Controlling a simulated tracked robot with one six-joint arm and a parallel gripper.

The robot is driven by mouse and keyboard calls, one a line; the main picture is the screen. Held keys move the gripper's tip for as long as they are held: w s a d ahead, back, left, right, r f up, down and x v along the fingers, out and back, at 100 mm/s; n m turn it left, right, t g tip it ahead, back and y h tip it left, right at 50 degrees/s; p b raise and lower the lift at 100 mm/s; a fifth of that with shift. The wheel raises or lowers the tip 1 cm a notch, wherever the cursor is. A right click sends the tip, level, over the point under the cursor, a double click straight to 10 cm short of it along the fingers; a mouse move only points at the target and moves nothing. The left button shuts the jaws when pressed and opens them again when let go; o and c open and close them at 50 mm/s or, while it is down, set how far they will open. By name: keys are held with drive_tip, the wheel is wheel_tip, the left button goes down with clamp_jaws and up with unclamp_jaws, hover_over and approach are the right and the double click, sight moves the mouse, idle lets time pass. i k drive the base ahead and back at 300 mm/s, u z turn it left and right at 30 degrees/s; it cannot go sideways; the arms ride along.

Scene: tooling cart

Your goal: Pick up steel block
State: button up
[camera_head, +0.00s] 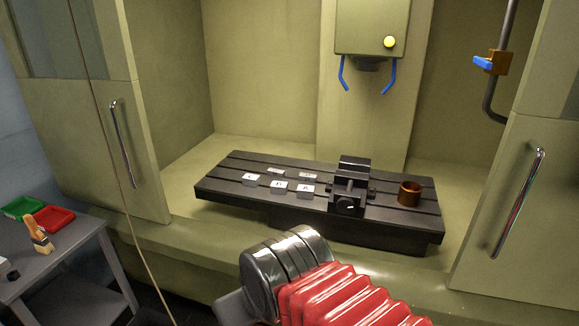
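No thing in view is clearly the steel block. A small block-like thing, pale on top and dark at the side (6,268), is cut off by the left edge, on the grey cart (58,268). Several small pieces with pale, marked tops (278,187) sit on the dark slotted machine table (230,191); their material is hard to tell. My arm, with red bellows and a dark ribbed metal joint, fills the bottom middle. My gripper's fingers do not show.
A dark vise (349,187) and a copper-coloured cup (409,194) stand on the machine table. A spindle head (372,28) hangs above. The cart holds a green tray (22,207), a red tray (54,218) and a brush (38,236). Open cabinet doors flank the machine.

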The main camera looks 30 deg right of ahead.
sight(273, 171)
drive_tip(key=z, duration=0.5)
drive_tip(key=i, duration=0.95)
drive_tip(key=z, duration=0.45)
